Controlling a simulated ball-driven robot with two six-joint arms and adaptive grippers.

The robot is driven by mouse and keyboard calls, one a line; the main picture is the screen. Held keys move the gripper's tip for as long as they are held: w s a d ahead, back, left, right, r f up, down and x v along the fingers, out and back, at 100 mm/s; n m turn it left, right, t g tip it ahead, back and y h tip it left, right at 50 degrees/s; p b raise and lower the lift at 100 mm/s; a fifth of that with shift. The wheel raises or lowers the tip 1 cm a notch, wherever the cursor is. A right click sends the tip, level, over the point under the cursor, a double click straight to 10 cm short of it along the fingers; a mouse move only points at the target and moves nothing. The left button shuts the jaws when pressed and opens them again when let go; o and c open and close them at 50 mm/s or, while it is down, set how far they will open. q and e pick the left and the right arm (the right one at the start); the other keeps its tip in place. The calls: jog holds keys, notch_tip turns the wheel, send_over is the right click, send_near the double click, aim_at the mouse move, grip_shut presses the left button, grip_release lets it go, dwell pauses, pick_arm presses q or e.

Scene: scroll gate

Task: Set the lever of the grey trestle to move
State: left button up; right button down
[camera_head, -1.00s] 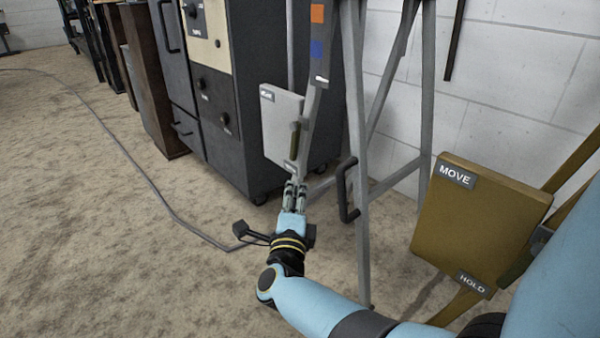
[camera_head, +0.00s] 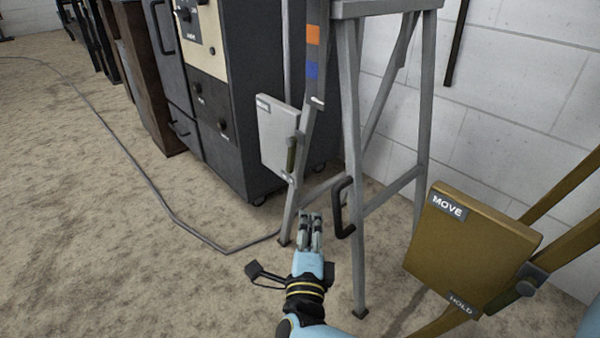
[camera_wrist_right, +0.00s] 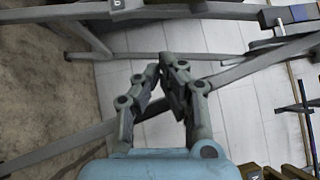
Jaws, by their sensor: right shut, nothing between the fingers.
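The grey trestle (camera_head: 351,130) stands right of the dark cabinet. Its light grey plate (camera_head: 276,135) carries a small label at the top and another at the bottom, both too small to read clearly now. The lever (camera_head: 291,157), with a dark olive grip, hangs downward at the plate's right edge, its end near the bottom label. My right gripper (camera_head: 310,218) is shut and empty, below and right of the lever, apart from it in the picture. The right wrist view shows the shut fingers (camera_wrist_right: 158,75) before grey trestle bars. My left gripper is out of view.
A mustard trestle's plate (camera_head: 465,250), labelled MOVE and HOLD, stands at the right. A black crank-shaped handle (camera_head: 342,208) sits on the grey trestle close to my gripper. The dark cabinet (camera_head: 240,90) is behind. A cable (camera_head: 150,190) crosses the open floor at left.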

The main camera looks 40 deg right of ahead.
aim_at(291, 155)
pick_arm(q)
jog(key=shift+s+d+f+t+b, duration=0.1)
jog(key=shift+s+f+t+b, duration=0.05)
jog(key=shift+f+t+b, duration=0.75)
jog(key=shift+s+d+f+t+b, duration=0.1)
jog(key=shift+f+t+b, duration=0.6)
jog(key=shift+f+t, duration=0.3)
pick_arm(e)
jog(key=shift+w+a+x, duration=0.3)
jog(key=shift+a+x, duration=0.05)
jog(key=shift+x, duration=1.8)
jog(key=shift+w+a+x, duration=0.35)
jog(key=shift+a+x, duration=0.05)
jog(key=shift+x, duration=1.75)
jog(key=shift+w+a+x, duration=0.3)
jog(key=shift+a+x, duration=0.05)
jog(key=shift+x, duration=1.8)
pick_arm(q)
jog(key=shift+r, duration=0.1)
pick_arm(e)
jog(key=shift+r, duration=0.15)
